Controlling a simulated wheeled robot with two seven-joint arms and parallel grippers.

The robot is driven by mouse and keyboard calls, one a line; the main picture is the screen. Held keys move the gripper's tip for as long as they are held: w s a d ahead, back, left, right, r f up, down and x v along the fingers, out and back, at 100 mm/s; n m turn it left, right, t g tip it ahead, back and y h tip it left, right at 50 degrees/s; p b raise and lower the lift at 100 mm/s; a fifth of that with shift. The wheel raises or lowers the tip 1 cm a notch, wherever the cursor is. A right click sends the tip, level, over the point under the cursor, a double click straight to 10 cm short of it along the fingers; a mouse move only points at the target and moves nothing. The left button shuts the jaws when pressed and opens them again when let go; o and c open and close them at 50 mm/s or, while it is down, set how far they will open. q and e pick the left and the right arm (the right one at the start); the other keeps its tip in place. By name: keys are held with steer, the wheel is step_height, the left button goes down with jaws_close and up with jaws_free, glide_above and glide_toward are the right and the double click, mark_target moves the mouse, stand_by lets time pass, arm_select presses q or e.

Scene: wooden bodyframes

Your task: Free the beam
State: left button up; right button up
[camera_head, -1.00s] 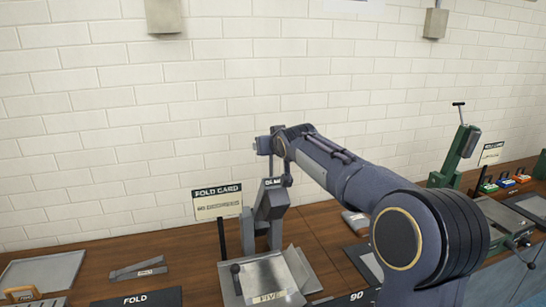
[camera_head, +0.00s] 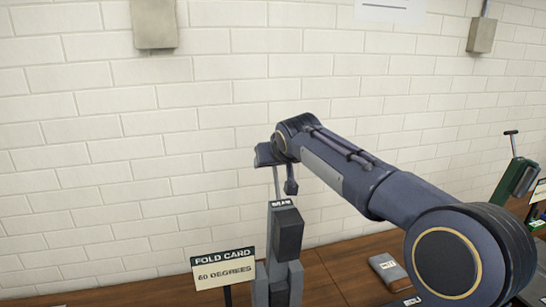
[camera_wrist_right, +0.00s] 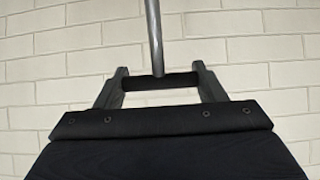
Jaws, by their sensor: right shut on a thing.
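A grey and dark upright tool with a small BEAM label (camera_head: 285,232) stands on the bench in the head view, beside the FOLD CARD sign (camera_head: 222,268). A thin metal rod (camera_head: 276,182) rises from behind its top towards my right gripper (camera_head: 266,157). In the wrist view the rod (camera_wrist_right: 154,35) meets a black crossbar handle (camera_wrist_right: 160,82). My right gripper (camera_wrist_right: 160,88) is shut on this handle, one finger at each side. The lower part of the tool is cut off by the head view's bottom edge. My left gripper is out of view.
The wooden bench (camera_head: 340,262) runs along a white brick wall (camera_head: 400,130). A grey labelled block (camera_head: 388,268) lies right of the tool. A green tool (camera_head: 516,180) stands at the far right. My right arm crosses above the bench.

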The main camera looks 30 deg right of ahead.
steer(key=shift+f, duration=0.25)
steer(key=o, duration=1.4)
steer(key=shift+w, duration=0.2)
steer(key=shift+s+r, duration=0.1)
steer(key=b+v, duration=0.2)
steer(key=v, duration=0.5)
steer(key=shift+s+r, duration=0.25)
steer(key=shift+s, duration=0.05)
steer(key=shift+a, duration=0.1)
